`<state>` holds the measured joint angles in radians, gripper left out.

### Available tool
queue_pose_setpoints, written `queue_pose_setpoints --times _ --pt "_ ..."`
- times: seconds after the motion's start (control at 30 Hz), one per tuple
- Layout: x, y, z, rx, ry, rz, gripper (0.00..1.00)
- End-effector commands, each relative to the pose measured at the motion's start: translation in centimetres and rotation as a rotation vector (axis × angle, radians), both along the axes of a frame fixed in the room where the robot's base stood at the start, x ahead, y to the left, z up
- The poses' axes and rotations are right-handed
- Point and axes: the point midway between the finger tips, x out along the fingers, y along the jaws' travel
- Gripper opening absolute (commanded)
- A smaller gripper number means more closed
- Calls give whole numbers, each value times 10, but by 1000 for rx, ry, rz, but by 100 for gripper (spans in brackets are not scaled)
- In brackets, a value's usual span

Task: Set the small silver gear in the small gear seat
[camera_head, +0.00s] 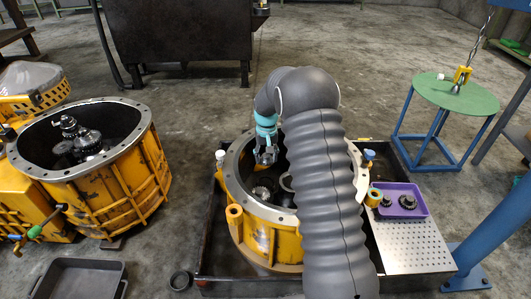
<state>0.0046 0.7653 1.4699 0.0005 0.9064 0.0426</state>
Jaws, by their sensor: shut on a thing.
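My gripper (266,155) hangs from the grey, sleeved arm, over the open top of the middle yellow housing (262,240). It is shut on a small silver-grey part at its tips. The part is too small and too covered to show whether it is the small silver gear. Inside the housing, below the gripper, are a dark gear-like part (262,191) and a pale ring-shaped part (286,182). My arm hides much of the housing's right side. I cannot make out the small gear seat.
A purple tray (421,212) with dark gears (407,201) lies on a perforated metal plate (410,246) at the right. Another yellow housing (110,200) with gears stands at the left. A green-topped stool (455,95) stands at the back right.

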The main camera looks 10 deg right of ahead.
Motion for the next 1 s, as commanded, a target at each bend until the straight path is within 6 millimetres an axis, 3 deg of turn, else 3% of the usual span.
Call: queue_pose_setpoints --times 0.23,0.47,1.0 --pt "15 1 -17 0 -1 51 3" --pt "15 3 -29 0 0 54 3" --pt "14 3 -86 0 0 52 3"
